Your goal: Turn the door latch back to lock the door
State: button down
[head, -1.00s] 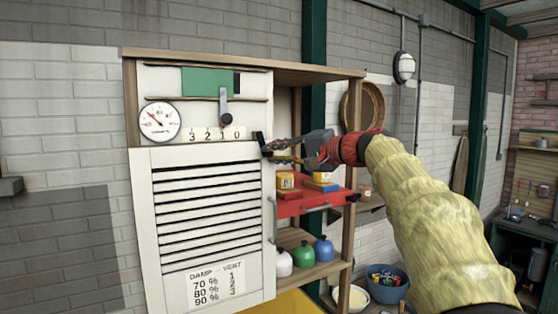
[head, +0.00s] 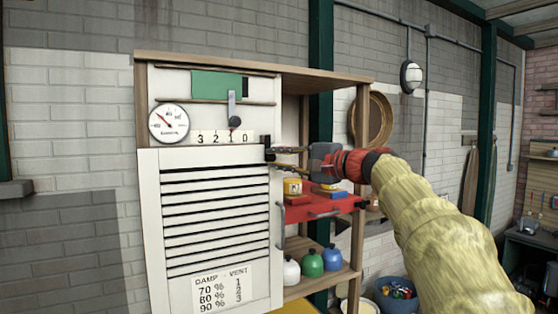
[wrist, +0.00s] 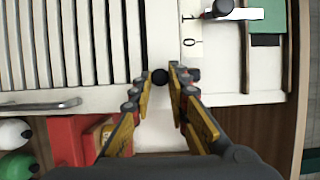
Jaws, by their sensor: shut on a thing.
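The white louvred door (head: 216,228) stands closed in its frame in the head view, with a metal pull handle (head: 280,225) at its right edge. The small black door latch (head: 268,148) sits at the door's top right corner. In the wrist view the latch (wrist: 160,76) shows as a dark round end between my fingertips. My gripper (head: 276,152) reaches in from the right and is shut on the latch. Its yellow-and-black fingers also show in the wrist view (wrist: 161,74). The fingers partly hide the latch, so I cannot tell its exact angle.
Above the door are a round gauge (head: 169,123), a number scale and a grey lever (head: 233,108). Just below my gripper, a red drawer (head: 310,208) with boxes sticks out. Several coloured bottles stand on the lower shelf (head: 320,273).

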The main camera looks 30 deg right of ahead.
jog(key=c, duration=1.8)
grip_release()
jog(key=shift+o, duration=0.6)
jog(key=v, duration=1.2)
jog(key=shift+f, duration=0.1)
